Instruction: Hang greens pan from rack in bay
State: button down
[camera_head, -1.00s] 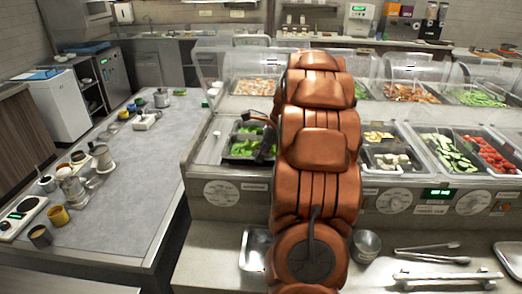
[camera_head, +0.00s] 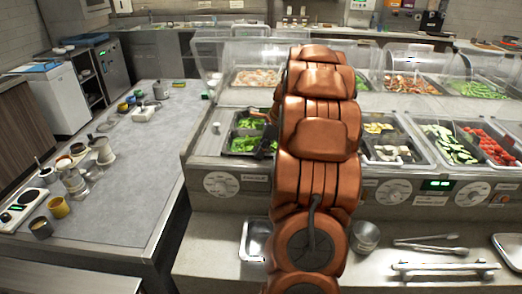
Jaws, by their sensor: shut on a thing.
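A dark pan of greens (camera_head: 243,146) sits at the left bay of the serving counter, left of my arm. More greens (camera_head: 250,123) show just behind it. My copper arm stands in the middle of the view and covers the right part of this bay. Only a dark sliver of my gripper (camera_head: 269,139) shows at the arm's left edge, by the pan's right side. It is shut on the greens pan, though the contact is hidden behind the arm. I cannot make out the rack's bars or whether the pan touches them.
Other wells hold white pieces (camera_head: 390,151), sliced cucumber (camera_head: 447,143) and tomatoes (camera_head: 490,143). A clear guard (camera_head: 235,60) runs behind. A metal cup (camera_head: 364,237), tongs (camera_head: 428,241) and an empty tray (camera_head: 255,240) lie on the front ledge. The left table (camera_head: 130,190) has free room.

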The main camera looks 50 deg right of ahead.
jog(key=shift+s+a+f, duration=0.15)
jog(key=shift+a+f, duration=0.05)
jog(key=shift+f, duration=0.25)
jog(key=shift+s+a+f, duration=0.1)
jog(key=shift+a+f, duration=0.05)
jog(key=shift+f, duration=0.3)
jog(key=c, duration=1.4)
grip_release()
jog(key=shift+c, duration=0.2)
jog(key=shift+o, duration=0.8)
jog(key=shift+w+f, duration=0.1)
jog(key=shift+o, duration=0.7)
jog(key=shift+w+d, duration=0.15)
jog(key=shift+o, duration=0.5)
jog(key=shift+d+r, duration=0.1)
jog(key=shift+r, duration=0.1)
jog(key=shift+d+r, duration=0.1)
jog(key=shift+r, duration=0.5)
jog(key=v, duration=1.1)
